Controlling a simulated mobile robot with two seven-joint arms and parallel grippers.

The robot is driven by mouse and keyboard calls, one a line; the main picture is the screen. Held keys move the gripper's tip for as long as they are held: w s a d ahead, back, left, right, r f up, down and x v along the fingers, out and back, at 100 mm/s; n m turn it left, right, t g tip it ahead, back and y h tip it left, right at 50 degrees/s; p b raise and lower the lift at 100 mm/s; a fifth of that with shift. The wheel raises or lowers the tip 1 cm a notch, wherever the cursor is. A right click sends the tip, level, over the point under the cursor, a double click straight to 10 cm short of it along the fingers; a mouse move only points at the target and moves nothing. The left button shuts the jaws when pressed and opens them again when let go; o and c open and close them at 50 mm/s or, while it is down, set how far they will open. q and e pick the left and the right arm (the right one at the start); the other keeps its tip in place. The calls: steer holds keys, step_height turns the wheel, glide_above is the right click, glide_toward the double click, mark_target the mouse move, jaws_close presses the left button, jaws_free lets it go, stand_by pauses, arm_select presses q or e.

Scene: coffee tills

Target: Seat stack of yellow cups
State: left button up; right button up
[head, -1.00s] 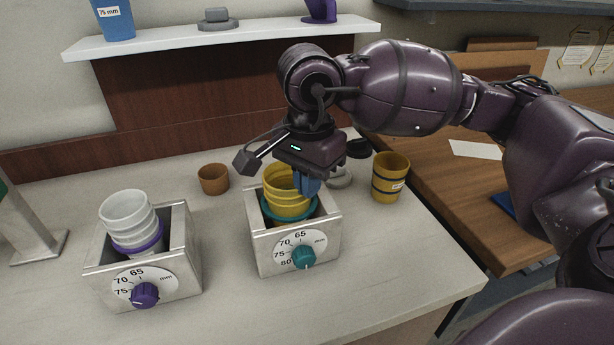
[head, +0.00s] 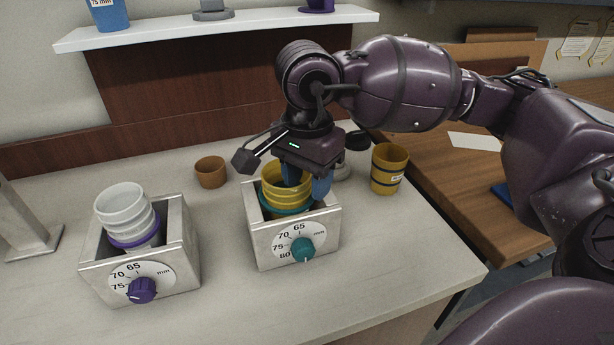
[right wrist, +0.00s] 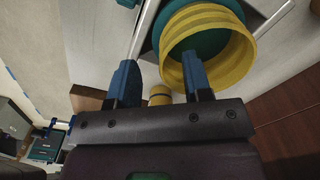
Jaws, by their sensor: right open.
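The stack of yellow cups (head: 286,192) stands in the right metal box, with a teal ring (head: 287,210) around its lower part. The box (head: 262,238) has a teal knob (head: 302,249) on its front dial. My right gripper (head: 306,184) is open above the stack's right side, with its blue fingers spread. One finger is at the cup mouth and the other is outside the wall. In the right wrist view my right gripper (right wrist: 160,83) has one finger overlapping the yellow cups (right wrist: 226,65); contact cannot be told. My left gripper is not in view.
A left metal box (head: 181,255) holds white cups (head: 126,209) in a purple ring. A brown cup (head: 210,172) stands behind, and a black-banded yellow cup (head: 389,169) stands to the right. A shelf (head: 220,27) runs above. The counter front is clear.

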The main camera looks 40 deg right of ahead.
steer(key=shift+r, duration=0.1)
steer(key=shift+r+p, duration=1.5)
steer(key=shift+r, duration=2.5)
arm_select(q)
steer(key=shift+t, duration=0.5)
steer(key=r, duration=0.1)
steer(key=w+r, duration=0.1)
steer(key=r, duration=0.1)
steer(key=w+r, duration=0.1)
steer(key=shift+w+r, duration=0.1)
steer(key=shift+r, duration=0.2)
arm_select(e)
steer(key=shift+f, duration=0.1)
